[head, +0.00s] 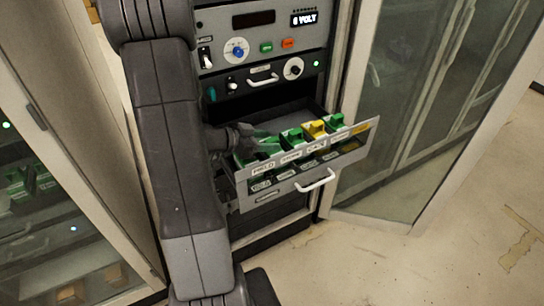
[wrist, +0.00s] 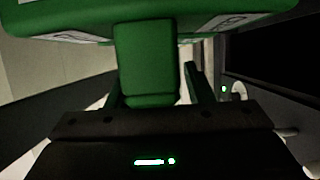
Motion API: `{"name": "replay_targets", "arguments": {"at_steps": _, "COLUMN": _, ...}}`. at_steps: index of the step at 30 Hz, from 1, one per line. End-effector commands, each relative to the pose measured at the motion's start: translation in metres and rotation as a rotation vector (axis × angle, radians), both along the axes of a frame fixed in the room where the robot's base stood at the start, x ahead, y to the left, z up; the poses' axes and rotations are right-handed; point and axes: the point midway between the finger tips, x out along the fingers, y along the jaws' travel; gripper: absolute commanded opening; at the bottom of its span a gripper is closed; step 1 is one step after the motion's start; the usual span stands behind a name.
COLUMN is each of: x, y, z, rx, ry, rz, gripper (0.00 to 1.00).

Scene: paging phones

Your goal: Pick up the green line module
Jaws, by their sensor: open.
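A green line module (head: 268,147) is at the left end of the pulled-out drawer (head: 322,165). My gripper (head: 247,138) reaches in from the left at this module. In the wrist view the green module (wrist: 240,8) fills the top, with white labels on it. Its blocky green grip (wrist: 147,60) stands between the two dark fingers of my gripper (wrist: 152,88), which are open around it. Whether the fingers touch the grip cannot be told. More green modules (head: 293,136) (head: 337,121) sit to the right in the same drawer.
A yellow module (head: 315,129) sits between green ones in the drawer. The drawer front has a white handle (head: 316,181). Above is a grey control panel (head: 262,40) with knobs and buttons. A glass cabinet door (head: 415,100) stands at the right, and bare floor (head: 450,240) lies in front.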

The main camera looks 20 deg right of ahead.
Motion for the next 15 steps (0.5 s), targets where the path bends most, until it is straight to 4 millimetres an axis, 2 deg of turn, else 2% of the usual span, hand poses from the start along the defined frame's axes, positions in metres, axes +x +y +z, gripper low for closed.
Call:
{"name": "replay_targets", "arguments": {"at_steps": 3, "x": 0.0001, "y": 0.0002, "z": 0.0, "rx": 0.0, "ry": 0.0, "rz": 0.0, "gripper": 0.47}}
{"name": "replay_targets", "arguments": {"at_steps": 10, "x": 0.0, "y": 0.0004, "z": 0.0002, "rx": 0.0, "ry": 0.0, "rz": 0.0, "gripper": 0.02}}
{"name": "replay_targets", "arguments": {"at_steps": 15, "x": 0.0001, "y": 0.0004, "z": 0.0007, "rx": -0.001, "ry": -0.001, "rz": 0.0, "gripper": 0.0}}
